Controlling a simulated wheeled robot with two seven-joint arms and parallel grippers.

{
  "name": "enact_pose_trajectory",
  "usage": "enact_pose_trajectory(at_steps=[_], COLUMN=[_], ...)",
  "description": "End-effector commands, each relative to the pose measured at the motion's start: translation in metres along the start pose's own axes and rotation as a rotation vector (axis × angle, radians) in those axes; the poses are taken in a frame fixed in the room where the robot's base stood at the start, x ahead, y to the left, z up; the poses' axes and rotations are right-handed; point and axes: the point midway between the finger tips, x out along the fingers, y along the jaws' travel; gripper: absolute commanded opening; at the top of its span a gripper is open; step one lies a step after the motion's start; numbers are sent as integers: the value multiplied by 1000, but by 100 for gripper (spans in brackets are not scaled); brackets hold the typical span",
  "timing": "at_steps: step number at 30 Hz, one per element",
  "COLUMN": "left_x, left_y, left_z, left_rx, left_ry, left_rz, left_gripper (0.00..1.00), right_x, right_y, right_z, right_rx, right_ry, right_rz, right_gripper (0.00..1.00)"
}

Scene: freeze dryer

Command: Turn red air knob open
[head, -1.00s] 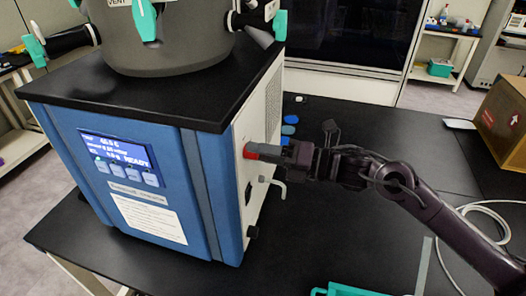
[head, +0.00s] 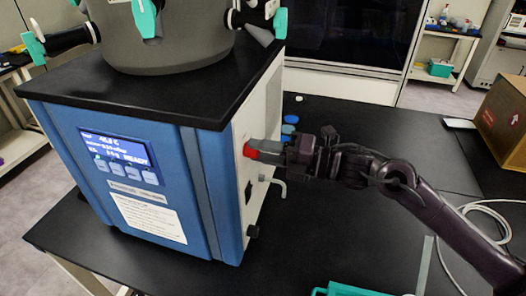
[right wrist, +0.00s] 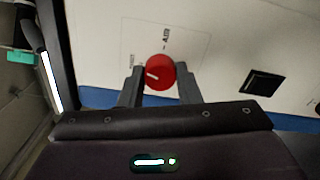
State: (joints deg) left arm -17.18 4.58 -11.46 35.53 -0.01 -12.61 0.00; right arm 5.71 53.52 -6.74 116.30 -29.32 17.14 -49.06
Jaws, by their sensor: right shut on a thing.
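The red air knob (head: 250,150) is on the white side panel of the blue freeze dryer (head: 150,180). In the right wrist view the red knob (right wrist: 160,72) is round, with a white line pointing left and slightly down. My right gripper (head: 262,152) reaches in from the right and is shut on the knob. In the right wrist view the fingers of my right gripper (right wrist: 161,85) sit on both sides of the knob. The panel print by the knob is partly readable. My left gripper is not in view.
A black switch (right wrist: 263,83) is to the right in the wrist view. A cardboard box (head: 505,120) stands at the right. A teal tray (head: 345,290) is at the front edge.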

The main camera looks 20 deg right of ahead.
Motion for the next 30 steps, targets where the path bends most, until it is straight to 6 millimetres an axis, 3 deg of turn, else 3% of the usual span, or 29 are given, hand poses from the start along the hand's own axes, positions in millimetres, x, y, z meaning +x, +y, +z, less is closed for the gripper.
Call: enact_pose_trajectory(at_steps=[14,30], left_x=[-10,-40], left_y=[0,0], left_z=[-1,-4], left_rx=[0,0], left_ry=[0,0], left_rz=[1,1], left_gripper=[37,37], right_x=[0,0], right_y=[0,1], right_z=[0,0], right_rx=[458,960], right_ry=[0,0], right_rz=[-2,-2], right_gripper=[8,8])
